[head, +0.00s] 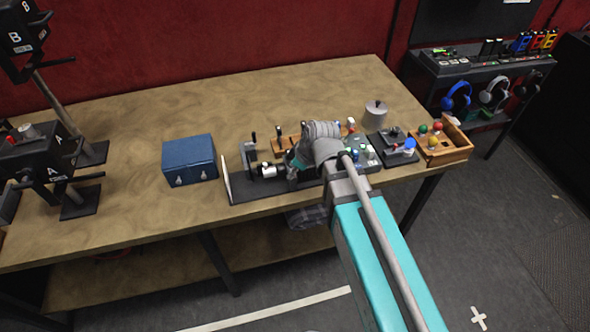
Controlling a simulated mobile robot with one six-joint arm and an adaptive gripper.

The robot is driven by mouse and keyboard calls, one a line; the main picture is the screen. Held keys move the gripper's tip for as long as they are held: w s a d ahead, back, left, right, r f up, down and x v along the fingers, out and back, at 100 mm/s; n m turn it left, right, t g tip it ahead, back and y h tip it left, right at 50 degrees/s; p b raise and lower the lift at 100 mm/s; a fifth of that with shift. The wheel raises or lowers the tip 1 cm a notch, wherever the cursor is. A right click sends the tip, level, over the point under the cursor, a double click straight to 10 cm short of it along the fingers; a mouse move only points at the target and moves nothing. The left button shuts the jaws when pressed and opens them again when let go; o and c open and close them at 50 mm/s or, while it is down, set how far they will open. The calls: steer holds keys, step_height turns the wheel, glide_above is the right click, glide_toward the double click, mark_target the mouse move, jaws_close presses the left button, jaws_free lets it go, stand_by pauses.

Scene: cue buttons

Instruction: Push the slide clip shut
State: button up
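My teal and grey arm reaches from the lower right across the table's front edge. My gripper (293,163) is low over a dark base plate (262,189) with small fixtures on it. The wrist hides most of the gripper, and its fingers are too small to read. A silver cylinder part (268,171) and a dark upright piece (253,144) stand just left of the gripper. I cannot make out which small part is the slide clip, or whether it is open or shut; it may be behind my wrist.
A blue box (188,160) with two latches stands left of the base plate. A wooden tray with colored balls (459,151), a black fixture (394,141) and a grey lidded pot (375,112) stand to the right.

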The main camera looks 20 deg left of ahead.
jaws_close()
steer(key=shift+w, duration=0.1)
steer(key=shift+w+a, duration=0.45)
steer(key=shift+w, duration=0.25)
steer(key=shift+o, duration=1.5)
jaws_free()
steer(key=shift+s, duration=0.15)
